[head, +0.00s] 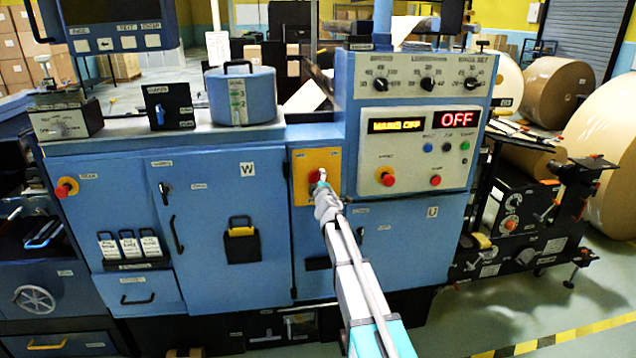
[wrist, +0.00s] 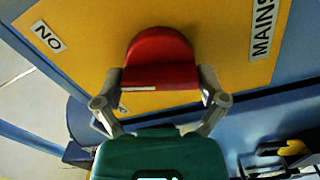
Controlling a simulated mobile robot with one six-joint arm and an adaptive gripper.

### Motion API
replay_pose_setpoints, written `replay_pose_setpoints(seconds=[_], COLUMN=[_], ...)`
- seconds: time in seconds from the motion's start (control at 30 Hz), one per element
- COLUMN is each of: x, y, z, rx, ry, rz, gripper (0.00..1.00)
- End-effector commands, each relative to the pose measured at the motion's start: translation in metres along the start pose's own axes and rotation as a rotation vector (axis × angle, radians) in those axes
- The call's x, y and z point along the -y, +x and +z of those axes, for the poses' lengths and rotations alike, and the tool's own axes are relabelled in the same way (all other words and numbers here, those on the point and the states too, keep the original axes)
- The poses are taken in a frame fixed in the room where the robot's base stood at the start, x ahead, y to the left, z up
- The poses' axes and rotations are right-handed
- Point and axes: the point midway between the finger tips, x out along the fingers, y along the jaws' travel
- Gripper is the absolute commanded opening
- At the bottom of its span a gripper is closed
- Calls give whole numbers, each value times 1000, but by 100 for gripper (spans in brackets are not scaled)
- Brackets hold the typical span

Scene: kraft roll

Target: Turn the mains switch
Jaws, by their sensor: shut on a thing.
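The mains switch is a red rotary knob (wrist: 160,55) on a yellow plate (wrist: 100,35) in the wrist view, with labels reading "MAINS" and "NO" seen turned in the picture. In the head view the yellow plate (head: 304,162) sits on the blue cabinet front, and the red knob (head: 314,176) is partly hidden by my gripper (head: 322,182). My gripper (wrist: 161,78) is shut on the red knob, with one finger at each side of it. A display (head: 396,125) right of the plate reads "MAINS OFF", and a red one (head: 459,118) reads "OFF".
The panel right of the switch carries red push buttons (head: 388,179), small coloured buttons and dials (head: 428,84). A cabinet handle (head: 176,234) and a black-and-yellow holder (head: 240,240) are at the left. Large paper rolls (head: 608,150) stand at the right. The floor at lower right is free.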

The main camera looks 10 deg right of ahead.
Motion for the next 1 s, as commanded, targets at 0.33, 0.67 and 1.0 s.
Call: replay_pose_setpoints(seconds=[0.33, 0.67, 1.0], x=[0, 0, 0], y=[0, 0, 0], z=[0, 0, 0], rx=[2, 2, 2], ry=[306, 456, 484], rz=[0, 0, 0], gripper=[44, 44, 44])
